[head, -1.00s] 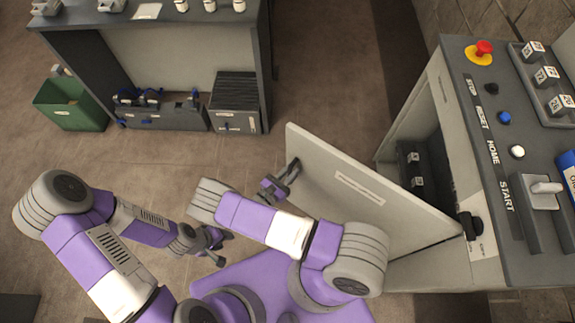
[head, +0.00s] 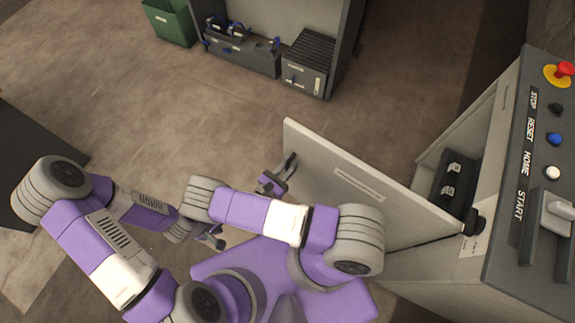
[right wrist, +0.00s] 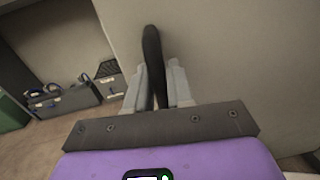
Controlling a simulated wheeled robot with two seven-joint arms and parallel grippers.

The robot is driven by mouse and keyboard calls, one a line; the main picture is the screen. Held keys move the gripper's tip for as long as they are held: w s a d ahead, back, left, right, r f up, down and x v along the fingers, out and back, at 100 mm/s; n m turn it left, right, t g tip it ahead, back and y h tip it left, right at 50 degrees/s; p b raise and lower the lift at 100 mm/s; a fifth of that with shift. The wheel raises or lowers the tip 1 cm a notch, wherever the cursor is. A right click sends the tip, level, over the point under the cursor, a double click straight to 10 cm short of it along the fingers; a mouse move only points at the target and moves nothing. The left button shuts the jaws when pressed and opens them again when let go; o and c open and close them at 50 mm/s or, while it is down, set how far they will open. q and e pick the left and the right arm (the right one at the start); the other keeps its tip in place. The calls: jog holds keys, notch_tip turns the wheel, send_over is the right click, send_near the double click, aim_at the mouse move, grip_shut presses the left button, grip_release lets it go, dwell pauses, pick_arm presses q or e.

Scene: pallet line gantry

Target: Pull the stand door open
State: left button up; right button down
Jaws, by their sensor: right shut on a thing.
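The stand door (head: 335,180) is a pale panel with a label strip, standing ajar from the grey stand (head: 503,130) at the right. Its dark handle (head: 290,161) is near the free edge and also shows in the right wrist view (right wrist: 152,50). My right gripper (head: 276,180) is shut on the handle; in the right wrist view its fingers (right wrist: 157,90) lie on both sides of it. My left gripper (head: 213,238) is low at the left, away from the door, partly hidden by my right arm; its jaws are unclear.
The stand top carries a red stop button (head: 565,70) and other buttons. Dark items (head: 453,180) sit inside the opening. A workbench with a dark toolbox (head: 240,50) and a green bin (head: 170,22) are at the back. The floor between is clear.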

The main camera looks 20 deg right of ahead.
aim_at(297, 146)
dwell(0.3)
jog(key=c, duration=1.2)
grip_release()
jog(key=shift+o, duration=0.2)
notch_tip(297, 146, up, 10)
jog(key=p, duration=0.3)
jog(key=shift+p, duration=0.4)
jog(key=shift+s, duration=0.1)
